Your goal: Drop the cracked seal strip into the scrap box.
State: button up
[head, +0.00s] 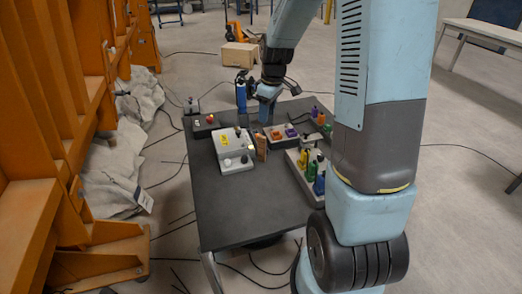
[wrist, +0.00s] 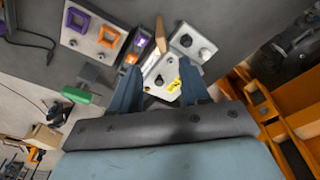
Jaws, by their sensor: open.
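I cannot make out the cracked seal strip for certain in either view. A thin tan-brown piece (head: 261,147) stands at the right edge of a light grey panel; it also shows in the wrist view (wrist: 160,35), beyond my fingertips. My gripper (head: 266,108) is over the far part of the dark table. In the wrist view its two blue fingers (wrist: 160,86) are spread, with nothing held between them. A pale wooden box (head: 240,55) stands on the floor behind the table, and appears at lower left in the wrist view (wrist: 45,137). No label shows on it.
The dark table (head: 220,205) has a clear front left part. The grey panel (head: 236,162) carries knobs and a yellow piece. Colored bottles (head: 312,170) stand near the right edge. Orange frames (head: 50,120) rise left.

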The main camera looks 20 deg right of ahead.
jog(key=f, duration=0.6)
jog(key=w+f, duration=0.1)
jog(key=f, duration=0.2)
jog(key=shift+a, duration=0.35)
send_over(261, 160)
jog(key=shift+w+d+f, duration=0.1)
jog(key=shift+w+f, duration=0.1)
jog(key=shift+f, duration=1.15)
jog(key=shift+w+d+f, duration=0.1)
jog(key=shift+w+f, duration=0.1)
jog(key=shift+f, duration=1.15)
jog(key=shift+c, duration=0.4)
grip_shut()
